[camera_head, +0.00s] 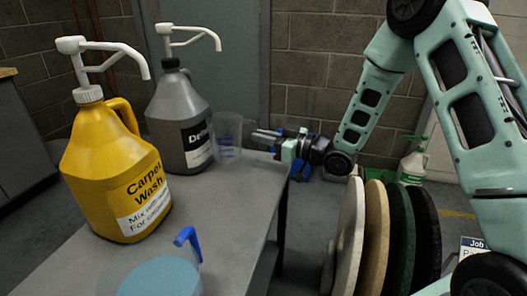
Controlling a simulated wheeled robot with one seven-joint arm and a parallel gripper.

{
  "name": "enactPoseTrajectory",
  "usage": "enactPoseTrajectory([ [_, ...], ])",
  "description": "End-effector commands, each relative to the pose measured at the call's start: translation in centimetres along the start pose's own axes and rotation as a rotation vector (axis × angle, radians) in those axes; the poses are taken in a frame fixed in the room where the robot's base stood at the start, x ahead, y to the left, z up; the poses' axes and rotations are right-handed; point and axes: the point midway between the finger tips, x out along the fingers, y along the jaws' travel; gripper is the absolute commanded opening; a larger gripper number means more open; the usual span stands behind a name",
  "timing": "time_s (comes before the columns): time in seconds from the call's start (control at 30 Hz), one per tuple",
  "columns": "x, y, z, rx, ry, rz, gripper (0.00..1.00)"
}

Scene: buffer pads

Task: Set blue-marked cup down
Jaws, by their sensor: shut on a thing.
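The blue-marked cup (227,146) is clear and see-through, with small blue marks on its side. It is upright near the far right end of the grey bench (232,207), just right of the grey jug. My gripper (257,136) comes in from the right and is shut on the cup's right side. The exact grip is small and hard to make out. I cannot tell whether the cup's base touches the bench top or is slightly above it.
A yellow Carpet Wash jug (115,170) and a grey jug (178,115), both with white pumps, stand on the bench. A blue-handled container (160,278) is at the near edge. Round pads (375,235) stand on edge right of the bench. A spray bottle (412,166) is behind.

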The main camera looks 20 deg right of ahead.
Motion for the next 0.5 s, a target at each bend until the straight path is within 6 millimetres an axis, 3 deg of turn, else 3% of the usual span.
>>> enactPoseTrajectory([
  [0.2,0.0,0.0,3.6,0.003,-0.002,0.0,0.0],
  [0.5,0.0,0.0,3.7,0.001,0.0,0.001,0.0],
])
